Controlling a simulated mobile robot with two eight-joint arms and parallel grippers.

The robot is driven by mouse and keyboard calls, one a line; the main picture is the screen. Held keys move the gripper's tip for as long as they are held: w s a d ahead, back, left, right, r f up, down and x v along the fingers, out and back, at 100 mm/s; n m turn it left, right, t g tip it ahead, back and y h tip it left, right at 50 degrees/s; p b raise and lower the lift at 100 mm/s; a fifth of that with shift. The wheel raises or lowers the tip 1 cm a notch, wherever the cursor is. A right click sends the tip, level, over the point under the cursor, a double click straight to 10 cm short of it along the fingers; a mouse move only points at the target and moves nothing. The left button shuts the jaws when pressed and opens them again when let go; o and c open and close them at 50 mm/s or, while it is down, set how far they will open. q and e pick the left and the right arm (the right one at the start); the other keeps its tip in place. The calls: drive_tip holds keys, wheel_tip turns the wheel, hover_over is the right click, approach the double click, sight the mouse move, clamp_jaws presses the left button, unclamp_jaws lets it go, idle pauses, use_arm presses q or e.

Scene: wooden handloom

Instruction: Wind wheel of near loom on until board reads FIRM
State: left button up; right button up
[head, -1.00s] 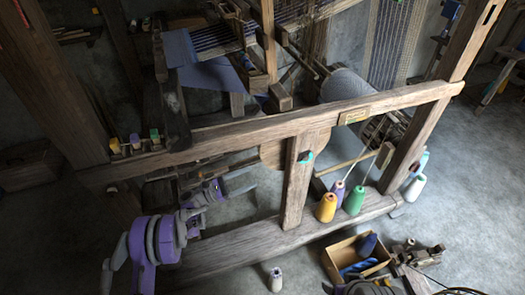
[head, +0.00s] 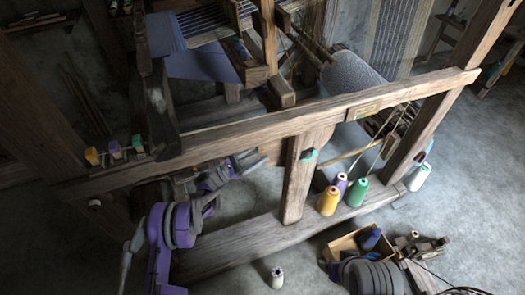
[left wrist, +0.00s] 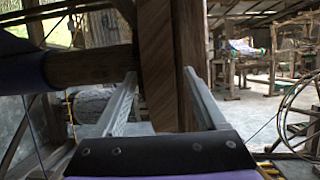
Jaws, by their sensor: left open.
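The near loom (head: 225,145) fills the middle of the head view. A tan rounded wooden part (head: 275,150) shows partly behind its long front beam; I cannot tell if it is the wheel. A small plate (head: 364,109) is fixed on that beam, its lettering too small to read. My left gripper (head: 247,160) reaches under the beam, close to the tan part. In the left wrist view my left gripper (left wrist: 160,78) is open, with an upright wooden piece (left wrist: 170,50) ahead between its fingers. My right gripper is not in view.
An orange cone (head: 328,201), a green cone (head: 356,193) and other yarn cones stand on the lower beam (head: 240,247). An open box (head: 345,245) lies at the lower right. A small pale spool (head: 277,278) stands on the floor. The upright post (head: 297,180) is right of my left gripper.

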use_arm(q)
drive_tip(key=shift+x, duration=1.05)
clamp_jaws()
idle(0.7)
